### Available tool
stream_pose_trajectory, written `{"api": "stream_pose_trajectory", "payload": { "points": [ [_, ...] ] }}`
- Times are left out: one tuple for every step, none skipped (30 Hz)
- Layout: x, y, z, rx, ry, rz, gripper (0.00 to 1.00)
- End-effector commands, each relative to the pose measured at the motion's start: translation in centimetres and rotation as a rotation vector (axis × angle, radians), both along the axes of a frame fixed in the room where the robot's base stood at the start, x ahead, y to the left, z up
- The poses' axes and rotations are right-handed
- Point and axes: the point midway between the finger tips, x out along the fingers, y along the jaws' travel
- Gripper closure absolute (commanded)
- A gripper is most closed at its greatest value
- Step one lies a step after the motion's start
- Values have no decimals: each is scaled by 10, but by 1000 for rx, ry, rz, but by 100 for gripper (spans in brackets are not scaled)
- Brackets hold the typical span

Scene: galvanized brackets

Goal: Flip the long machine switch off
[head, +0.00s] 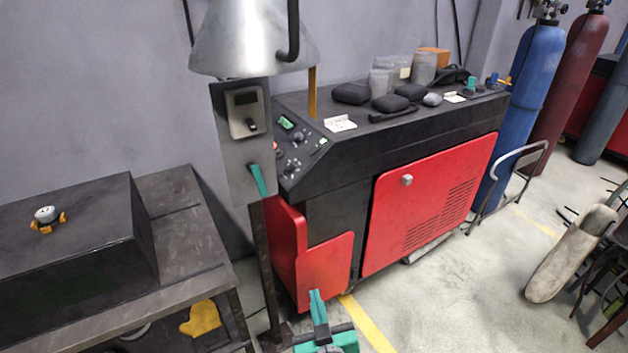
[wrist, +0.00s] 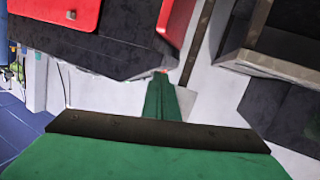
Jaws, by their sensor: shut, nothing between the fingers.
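A long teal switch lever (head: 257,180) sticks out from the lower part of a grey metal panel (head: 231,145) on a post, left of the red and black machine. The lever points down and slightly right. A smaller switch box (head: 245,112) with a dark toggle is above it on the same panel. My gripper (head: 316,296) is low in the head view, below and right of the lever and apart from it. Its teal fingers are together and empty. In the wrist view the shut fingers (wrist: 160,84) point toward the machine and post; I cannot make out the lever there.
The red and black machine (head: 430,200) stands right of the panel. A dark metal table (head: 185,235) is on the left. A conical metal shade (head: 250,40) hangs above the panel. Gas cylinders (head: 535,90) stand at the back right. Open floor (head: 440,300) lies front right.

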Motion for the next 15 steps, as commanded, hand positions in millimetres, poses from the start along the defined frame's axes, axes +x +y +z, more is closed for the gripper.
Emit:
{"api": "stream_pose_trajectory", "payload": {
  "points": [
    [8, -1, 10, -11, -10, 12, 100],
    [12, -1, 15, -19, -13, 20, 100],
    [17, -1, 21, -28, -15, 31, 100],
    [21, -1, 27, -36, -20, 40, 100],
    [24, -1, 32, -44, -22, 49, 100],
    [29, -2, 38, -54, -25, 60, 100],
    [33, -2, 44, -62, -28, 69, 100],
    [36, -1, 49, -71, -31, 79, 100],
    [40, -1, 56, -84, -35, 91, 100],
    [43, -1, 61, -92, -38, 100, 100],
    [46, -2, 66, -102, -41, 109, 100],
    [50, -2, 73, -115, -44, 121, 100],
    [53, -2, 79, -124, -48, 131, 100],
    [55, -2, 84, -134, -50, 139, 100],
    [59, -2, 92, -148, -55, 151, 100]
  ]
}}
